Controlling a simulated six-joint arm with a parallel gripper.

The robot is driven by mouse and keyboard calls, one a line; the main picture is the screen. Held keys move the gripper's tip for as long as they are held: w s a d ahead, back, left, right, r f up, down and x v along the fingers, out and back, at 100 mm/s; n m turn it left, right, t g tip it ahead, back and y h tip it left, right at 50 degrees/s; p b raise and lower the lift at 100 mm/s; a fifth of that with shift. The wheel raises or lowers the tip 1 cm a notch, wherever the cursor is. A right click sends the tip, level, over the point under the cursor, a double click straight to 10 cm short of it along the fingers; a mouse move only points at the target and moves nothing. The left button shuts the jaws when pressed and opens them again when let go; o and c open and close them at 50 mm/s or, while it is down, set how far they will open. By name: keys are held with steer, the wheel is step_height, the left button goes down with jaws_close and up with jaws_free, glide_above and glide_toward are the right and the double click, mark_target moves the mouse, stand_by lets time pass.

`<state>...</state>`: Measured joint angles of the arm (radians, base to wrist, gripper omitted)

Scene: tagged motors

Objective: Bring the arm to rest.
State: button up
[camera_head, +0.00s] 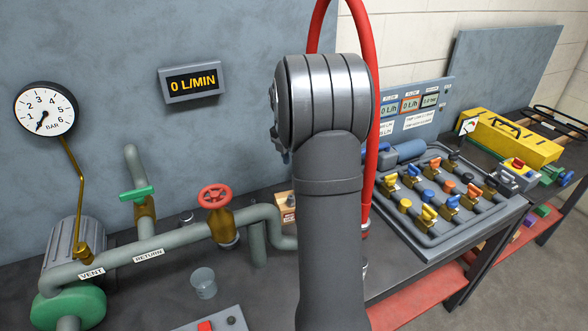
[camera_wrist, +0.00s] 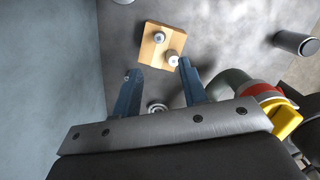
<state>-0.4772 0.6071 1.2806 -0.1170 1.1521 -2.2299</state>
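My arm (camera_head: 328,200) stands upright in the middle of the head view, its rounded joint at the top. It hides most of my gripper there. In the wrist view my gripper (camera_wrist: 159,68) shows two dark blue fingers spread apart with nothing between them. A small wooden block (camera_wrist: 150,55) with two metal pegs lies beyond the fingertips, apart from them. The block also shows in the head view (camera_head: 284,200), partly hidden behind my arm.
A pipe run with a red handwheel (camera_head: 214,197), green valves and a pressure gauge (camera_head: 45,109) fills the left. A clear cup (camera_head: 203,283) stands in front. A red hose (camera_head: 375,120) arches behind my arm. A valve panel (camera_head: 440,200) and yellow toolbox (camera_head: 510,140) stand right.

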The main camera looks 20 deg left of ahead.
stand_by(0.4)
steer(key=f, duration=0.4)
steer(key=w+f, duration=0.1)
steer(key=f, duration=0.6)
steer(key=shift+w+d+f, duration=0.3)
steer(key=shift+w+r, duration=0.15)
steer(key=shift+r, duration=1.75)
steer(key=shift+f, duration=0.1)
